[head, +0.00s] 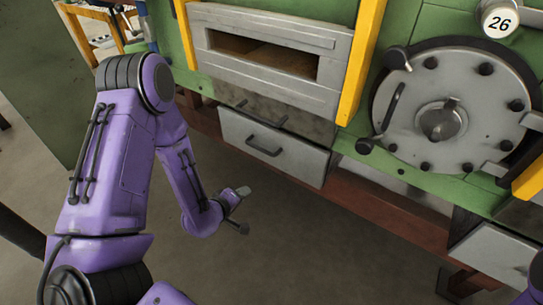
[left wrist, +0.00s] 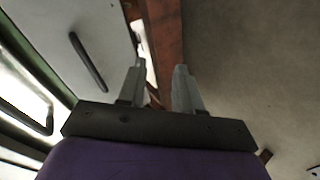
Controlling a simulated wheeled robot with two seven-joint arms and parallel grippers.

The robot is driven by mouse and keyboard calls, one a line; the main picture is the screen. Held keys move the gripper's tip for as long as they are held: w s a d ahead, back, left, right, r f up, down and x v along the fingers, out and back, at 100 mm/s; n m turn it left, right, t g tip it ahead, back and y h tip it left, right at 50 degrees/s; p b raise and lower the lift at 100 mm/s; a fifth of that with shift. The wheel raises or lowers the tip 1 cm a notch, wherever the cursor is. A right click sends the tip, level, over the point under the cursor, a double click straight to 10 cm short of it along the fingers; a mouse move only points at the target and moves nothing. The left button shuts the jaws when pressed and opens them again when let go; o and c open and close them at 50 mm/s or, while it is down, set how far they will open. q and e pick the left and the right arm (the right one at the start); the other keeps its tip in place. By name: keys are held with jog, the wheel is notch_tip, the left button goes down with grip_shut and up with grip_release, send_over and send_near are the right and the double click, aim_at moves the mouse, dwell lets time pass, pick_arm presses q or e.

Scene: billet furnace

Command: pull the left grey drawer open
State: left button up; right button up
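The left grey drawer (head: 290,160) sits low in the green furnace body, with a dark bar handle (head: 263,146) on its front. My left gripper (head: 243,209) is in front of the drawer and below its handle, apart from both. In the left wrist view, its two grey fingers (left wrist: 160,78) stand apart with nothing between them. The drawer front (left wrist: 105,30) and its handle (left wrist: 88,62) lie left of the fingers there. My right gripper is out of view; only a bit of purple arm shows at the lower right corner.
A second dark handle (head: 262,115) is just above the drawer. A reddish beam (head: 385,205) runs along the furnace base. A round grey door (head: 450,105) and another grey drawer (head: 490,255) are at the right. The floor (head: 320,250) in front is clear.

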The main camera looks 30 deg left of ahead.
aim_at(263, 151)
pick_arm(q)
jog(key=w+a+r+n+t+h+b, duration=0.2)
jog(key=w+a+r+n+t, duration=0.15)
jog(key=w+r, duration=0.3)
jog(key=shift+m+t, duration=0.25)
jog(key=shift+t, duration=0.2)
jog(key=x, duration=0.6)
jog(key=d+r+x, duration=0.1)
jog(key=x, duration=0.2)
jog(key=shift+w+f, duration=0.15)
jog(key=shift+w, duration=0.25)
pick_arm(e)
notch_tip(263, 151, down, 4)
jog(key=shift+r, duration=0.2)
pick_arm(q)
grip_shut()
